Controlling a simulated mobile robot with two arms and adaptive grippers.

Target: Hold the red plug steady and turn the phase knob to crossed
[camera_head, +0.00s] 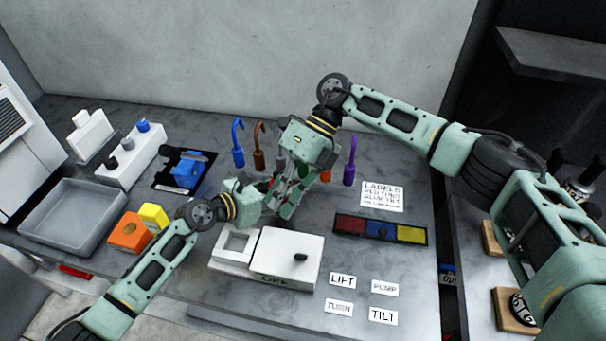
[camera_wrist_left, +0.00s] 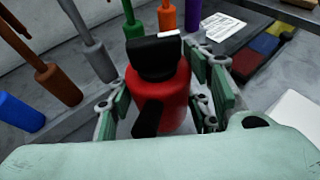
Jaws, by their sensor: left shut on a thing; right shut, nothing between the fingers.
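The red plug (camera_wrist_left: 172,98) is an upright red body with a black block (camera_wrist_left: 157,57) on top and a black lever (camera_wrist_left: 149,118) on its near side. My left gripper (camera_wrist_left: 165,95) is shut around it, a green finger pad on each side. In the head view my left gripper (camera_head: 272,188) largely hides the plug. My right gripper (camera_head: 286,207) reaches down close beside it, shut and empty. I cannot tell whether it touches the plug. I cannot tell for sure which black part is the phase knob, nor read its setting.
Upright coloured plugs stand behind the grippers, including a blue plug (camera_head: 238,157) and a purple plug (camera_head: 349,174). A white box (camera_head: 290,254) with a black knob is in front. A red, blue and yellow tray (camera_head: 380,230) lies right. A grey bin (camera_head: 73,217) stands left.

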